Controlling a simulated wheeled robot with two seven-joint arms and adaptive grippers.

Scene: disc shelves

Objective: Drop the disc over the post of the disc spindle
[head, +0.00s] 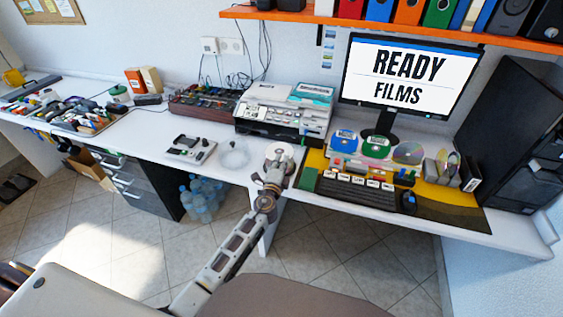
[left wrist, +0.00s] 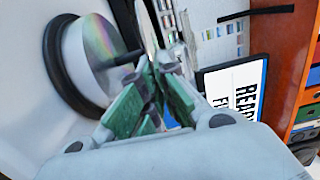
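My left gripper (head: 273,174) is above the front of the white desk in the head view. In the left wrist view its green-padded fingers (left wrist: 153,88) are closed together on the edge of a thin disc (left wrist: 147,28), seen nearly edge-on. The disc spindle, with a silvery stack (left wrist: 90,50) on a black base (left wrist: 56,72), lies beside the fingers there. Its dark post (left wrist: 128,57) points toward the held disc, and the disc looks apart from the stack. In the head view a pale disc (head: 285,152) shows just behind the gripper and largely hides the spindle. My right gripper is not in view.
A clear round cover (head: 234,155) lies left of the gripper. A printer (head: 285,110) stands behind. To the right are a keyboard (head: 357,190), colored disc holders (head: 376,146) and a monitor (head: 410,75).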

